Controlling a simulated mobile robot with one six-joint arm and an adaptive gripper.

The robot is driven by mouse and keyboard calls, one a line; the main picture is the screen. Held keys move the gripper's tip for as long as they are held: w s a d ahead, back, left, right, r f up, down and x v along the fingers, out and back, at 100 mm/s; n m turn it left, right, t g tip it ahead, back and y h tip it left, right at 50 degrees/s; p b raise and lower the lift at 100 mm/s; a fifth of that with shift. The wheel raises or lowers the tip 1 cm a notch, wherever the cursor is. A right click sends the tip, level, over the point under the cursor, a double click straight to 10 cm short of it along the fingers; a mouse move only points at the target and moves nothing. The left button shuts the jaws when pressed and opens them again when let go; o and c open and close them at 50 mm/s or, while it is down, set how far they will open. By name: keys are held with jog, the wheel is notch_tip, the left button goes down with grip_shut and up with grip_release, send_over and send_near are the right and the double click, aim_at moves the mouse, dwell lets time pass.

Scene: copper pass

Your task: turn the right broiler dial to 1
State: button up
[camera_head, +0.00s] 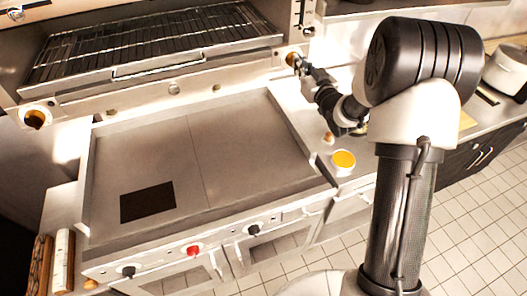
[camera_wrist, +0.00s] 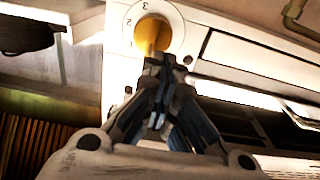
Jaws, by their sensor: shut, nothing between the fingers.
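The right broiler dial (camera_head: 290,57) is a brass knob on the light panel at the right end of the broiler. In the wrist view the dial (camera_wrist: 151,35) has a pale round plate, with the numbers 2 and 3 readable on its left and top. My gripper (camera_head: 299,66) is at the dial, just to its lower right in the head view. In the wrist view my gripper (camera_wrist: 163,66) is shut and empty, its tips overlapping the knob's lower edge. I cannot tell whether they touch it. The knob's exact setting is unclear.
The left broiler dial (camera_head: 36,118) is at the broiler's other end. The broiler rack (camera_head: 150,45) lies between them. Below is a wide steel griddle (camera_head: 230,145) with several front knobs. A yellow-filled cup (camera_head: 343,160) stands right of it. A white pot (camera_head: 508,70) is far right.

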jog(key=o, duration=1.4)
jog(key=shift+r, duration=0.15)
jog(key=a+r+v, duration=0.1)
jog(key=v, duration=1.5)
jog(key=shift+s+a+r, duration=0.2)
jog(key=shift+s+r, duration=0.15)
jog(key=shift+r, duration=0.05)
